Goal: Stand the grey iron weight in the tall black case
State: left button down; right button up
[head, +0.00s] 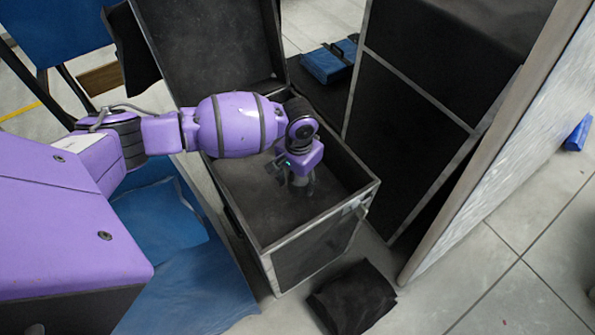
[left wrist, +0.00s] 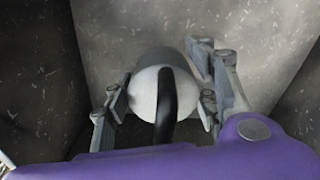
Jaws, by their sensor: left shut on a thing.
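The tall black case (head: 318,222) stands open at the centre of the head view, with its lid raised at the back. My left gripper (head: 299,181) reaches down into its opening. In the left wrist view my left gripper (left wrist: 163,98) is shut on the grey iron weight (left wrist: 150,82), with a finger on each side of it. The weight is pale grey and rounded, with a dark curved handle. Dark speckled case walls surround it in that view. In the head view the weight is mostly hidden by my gripper, and I cannot tell whether it touches the case floor. My right gripper is not in view.
Another tall black panelled case (head: 398,125) stands close on the right, beside a pale panel edge (head: 490,150). A dark folded cloth (head: 352,298) lies on the floor in front. Blue sheets (head: 190,270) lie at the left, and a blue bag (head: 328,64) lies behind. The tiled floor at right is mostly clear.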

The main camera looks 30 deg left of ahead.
aim_at(299, 188)
pick_arm(q)
jog(key=shift+w+f+b, duration=0.15)
jog(key=shift+f+b, duration=0.25)
jog(key=shift+f, duration=1.65)
jog(key=shift+f, duration=0.2)
jog(key=c, duration=0.7)
grip_release()
notch_tip(299, 188, up, 11)
jog(key=shift+r+p, duration=0.2)
jog(key=shift+p, duration=0.85)
jog(key=shift+r, duration=0.4)
